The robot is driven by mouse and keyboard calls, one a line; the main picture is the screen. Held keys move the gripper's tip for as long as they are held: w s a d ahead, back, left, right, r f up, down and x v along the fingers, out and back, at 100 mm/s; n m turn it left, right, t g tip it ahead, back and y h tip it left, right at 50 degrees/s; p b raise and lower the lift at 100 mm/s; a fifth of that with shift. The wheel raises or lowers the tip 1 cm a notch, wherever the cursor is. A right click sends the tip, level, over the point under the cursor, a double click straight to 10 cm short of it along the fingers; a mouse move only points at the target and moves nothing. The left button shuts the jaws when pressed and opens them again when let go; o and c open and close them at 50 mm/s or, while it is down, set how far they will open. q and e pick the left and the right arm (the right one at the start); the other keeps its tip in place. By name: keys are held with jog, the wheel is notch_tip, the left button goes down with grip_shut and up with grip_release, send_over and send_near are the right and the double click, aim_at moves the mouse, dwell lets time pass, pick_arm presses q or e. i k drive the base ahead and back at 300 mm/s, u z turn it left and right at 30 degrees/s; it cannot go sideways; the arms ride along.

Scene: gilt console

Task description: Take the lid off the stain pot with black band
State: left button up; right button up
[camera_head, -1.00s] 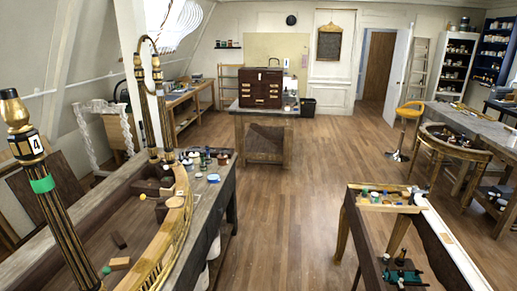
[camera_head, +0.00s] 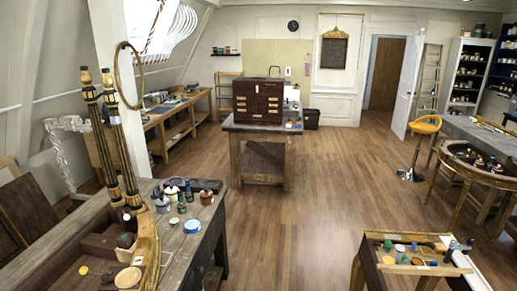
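Several small pots and bottles stand on the left workbench (camera_head: 208,240), close to the gilt frame piece. A pale pot (camera_head: 163,205) and a dark bottle (camera_head: 181,206) are at the front of this group. They are too small to tell which one is the stain pot with the black band, or whether its lid is on. A round blue-topped container (camera_head: 192,226) stands nearer on the same bench. Neither of my grippers shows in the head view.
Gilt and black posts (camera_head: 120,150) rise at the left bench. A table with small containers (camera_head: 400,262) is at the lower right. A drawer chest (camera_head: 257,102) stands on a bench ahead. The wooden floor (camera_head: 300,225) between is clear.

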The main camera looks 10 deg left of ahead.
aim_at(163, 200)
jog(key=i, duration=5.2)
jog(key=u, duration=4.7)
jog(key=i, duration=0.5)
